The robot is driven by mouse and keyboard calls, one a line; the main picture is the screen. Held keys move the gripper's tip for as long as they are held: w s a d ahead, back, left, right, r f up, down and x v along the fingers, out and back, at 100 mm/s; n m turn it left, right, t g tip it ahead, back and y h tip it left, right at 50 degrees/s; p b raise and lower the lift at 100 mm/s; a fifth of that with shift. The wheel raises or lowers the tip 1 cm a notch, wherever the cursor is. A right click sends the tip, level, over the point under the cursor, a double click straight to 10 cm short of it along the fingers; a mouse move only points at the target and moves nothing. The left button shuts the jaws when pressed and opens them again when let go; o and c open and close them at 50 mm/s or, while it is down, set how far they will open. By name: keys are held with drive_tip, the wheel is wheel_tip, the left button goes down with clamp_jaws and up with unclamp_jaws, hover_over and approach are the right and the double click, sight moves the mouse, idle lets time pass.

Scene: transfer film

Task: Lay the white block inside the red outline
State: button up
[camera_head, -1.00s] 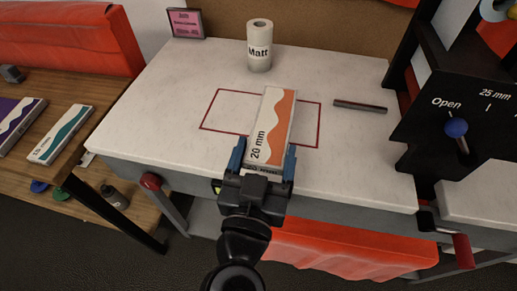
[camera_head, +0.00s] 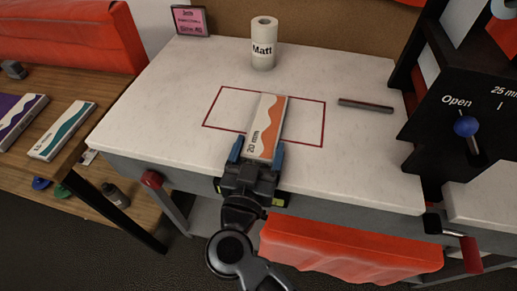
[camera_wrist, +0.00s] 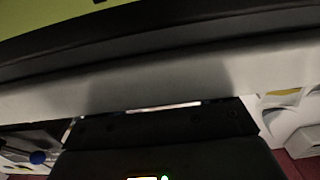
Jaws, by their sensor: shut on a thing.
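The white block (camera_head: 265,128) has an orange wavy band and the label "20 mm". In the head view it lies flat across the middle of the red outline (camera_head: 324,123), its long side crossing the outline's short direction. Its near end reaches past the front line; its far end is close to the back line. My gripper (camera_head: 257,153) is shut on its near end, one blue finger on each side. I cannot tell whether the block touches the tabletop. The wrist view is filled by close, blurred surfaces and does not show the block clearly.
A roll marked "Matt" (camera_head: 263,45) stands behind the outline on the white table (camera_head: 160,90). A dark rod (camera_head: 366,106) lies to the right. A black stand with a blue-knobbed lever (camera_head: 466,126) is at the far right. A pink sign (camera_head: 191,20) stands at the back left.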

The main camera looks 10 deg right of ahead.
drive_tip(key=o, duration=1)
drive_tip(key=shift+o, duration=0.2)
drive_tip(key=v, duration=1.2)
drive_tip(key=shift+b, duration=0.3)
drive_tip(key=shift+r, duration=0.1)
